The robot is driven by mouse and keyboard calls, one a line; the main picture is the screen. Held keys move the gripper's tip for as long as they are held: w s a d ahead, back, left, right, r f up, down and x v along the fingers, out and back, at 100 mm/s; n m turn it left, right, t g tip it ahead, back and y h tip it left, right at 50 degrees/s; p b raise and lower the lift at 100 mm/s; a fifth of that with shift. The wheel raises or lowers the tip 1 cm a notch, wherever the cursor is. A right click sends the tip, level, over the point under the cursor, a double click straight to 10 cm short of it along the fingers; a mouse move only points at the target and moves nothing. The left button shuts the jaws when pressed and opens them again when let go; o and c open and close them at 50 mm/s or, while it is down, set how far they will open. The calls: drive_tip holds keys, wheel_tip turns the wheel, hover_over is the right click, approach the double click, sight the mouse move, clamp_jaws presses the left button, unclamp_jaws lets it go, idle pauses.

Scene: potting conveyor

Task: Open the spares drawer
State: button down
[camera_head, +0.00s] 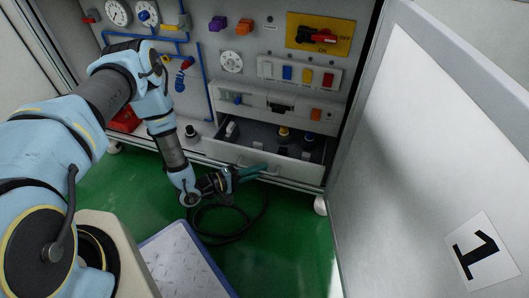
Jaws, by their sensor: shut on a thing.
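The spares drawer (292,167) is at the lower part of the cabinet and stands pulled out, with its inside showing. Several small items, some dark with yellow tops, stand in it. My gripper (254,172) is in front of the drawer's front panel, at its left part, where the handle (271,171) is. The gripper is shut on the handle; the fingertips are small and the exact grip is hard to see.
The cabinet's panel carries gauges, blue pipes, buttons and a red rotary switch (316,36) on a yellow plate. An open white door (430,140) marked 1 stands at the right. A dark cable (225,236) lies on the green floor (285,250). A grey patterned plate (185,262) is at the bottom.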

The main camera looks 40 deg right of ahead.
drive_tip(key=shift+s+a+p, duration=0.15)
drive_tip(key=shift+s+a, duration=0.3)
drive_tip(key=shift+a, duration=0.25)
drive_tip(key=shift+s+a+p, duration=0.15)
drive_tip(key=shift+s+a, duration=0.25)
drive_tip(key=shift+a, duration=0.35)
drive_tip(key=shift+s+a+p, duration=0.15)
drive_tip(key=shift+s+a, duration=0.3)
drive_tip(key=shift+a, duration=0.25)
drive_tip(key=c, duration=0.9)
unclamp_jaws()
drive_tip(key=p+v, duration=0.2)
drive_tip(key=v, duration=0.8)
drive_tip(key=shift+a+r, duration=0.1)
drive_tip(key=shift+a, duration=0.25)
drive_tip(key=shift+w, duration=0.1)
